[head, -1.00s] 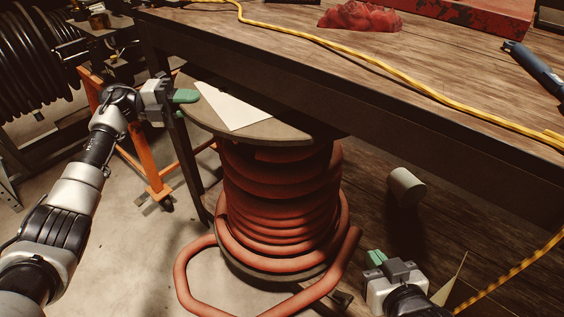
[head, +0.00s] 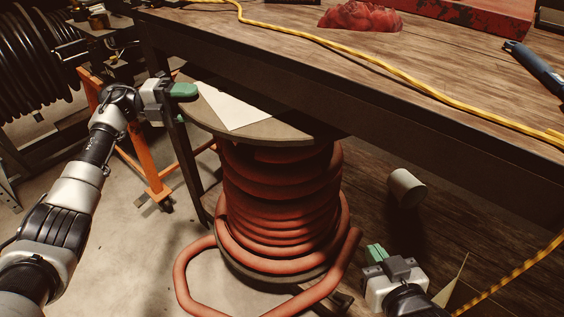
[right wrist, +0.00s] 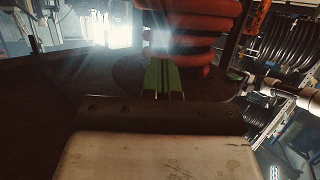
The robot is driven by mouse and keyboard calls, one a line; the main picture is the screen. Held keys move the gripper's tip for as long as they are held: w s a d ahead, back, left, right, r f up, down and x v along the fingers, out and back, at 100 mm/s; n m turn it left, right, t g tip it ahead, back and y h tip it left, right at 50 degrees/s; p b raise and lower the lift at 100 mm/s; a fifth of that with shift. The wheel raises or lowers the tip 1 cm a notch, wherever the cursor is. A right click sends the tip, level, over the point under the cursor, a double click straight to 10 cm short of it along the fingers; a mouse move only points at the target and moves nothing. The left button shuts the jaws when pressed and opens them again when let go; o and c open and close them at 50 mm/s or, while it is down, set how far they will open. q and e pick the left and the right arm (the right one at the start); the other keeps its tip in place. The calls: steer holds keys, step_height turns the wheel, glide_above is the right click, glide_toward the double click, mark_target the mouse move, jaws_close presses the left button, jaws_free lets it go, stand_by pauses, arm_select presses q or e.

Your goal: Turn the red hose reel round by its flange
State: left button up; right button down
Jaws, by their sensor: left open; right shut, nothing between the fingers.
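The red hose reel (head: 280,200) stands upright, partly under the wooden table. Its round upper flange (head: 270,131) sticks out at the left with a white paper sheet (head: 232,106) on it; the table hides the rest. My left gripper (head: 184,97) is open at the flange's left edge; I cannot tell whether it touches. My right gripper (head: 375,253) is shut and empty, to the right of the reel's lower coils. In the right wrist view, its green fingers (right wrist: 162,78) are together, in front of the red hose (right wrist: 195,30).
The table (head: 300,75) overhangs the reel; its leg (head: 180,150) stands close to my left gripper. A grey cylinder (head: 406,187) is right of the reel. A yellow cable (head: 380,75) crosses the tabletop. An orange frame (head: 150,170) stands at the left. A loose hose loop lies in front.

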arm_select(q)
steer(key=shift+d, duration=0.25)
steer(key=shift+s+a+p, duration=0.3)
steer(key=shift+s+a, duration=0.15)
steer(key=shift+a, duration=0.1)
steer(key=shift+s+a+p, duration=0.15)
steer(key=shift+s+a, duration=0.25)
steer(key=shift+a, duration=0.25)
steer(key=shift+s+a+p, duration=0.2)
steer(key=shift+s+a, duration=0.2)
steer(key=shift+a, duration=0.3)
steer(key=shift+s+a+p, duration=0.15)
steer(key=shift+s+a, duration=0.25)
steer(key=shift+a, duration=0.25)
steer(key=shift+s+a, duration=0.45)
steer(key=shift+a, duration=0.15)
steer(key=shift+s+a, duration=0.4)
steer(key=shift+a, duration=0.2)
arm_select(e)
steer(key=s+d+f+g+h, duration=0.1)
steer(key=s+d+f+g, duration=0.1)
steer(key=s+f+g, duration=0.2)
steer(key=shift+s+d+f+g, duration=0.15)
steer(key=shift+s+f+g, duration=0.2)
steer(key=shift+g, duration=0.25)
steer(key=shift+w, duration=0.1)
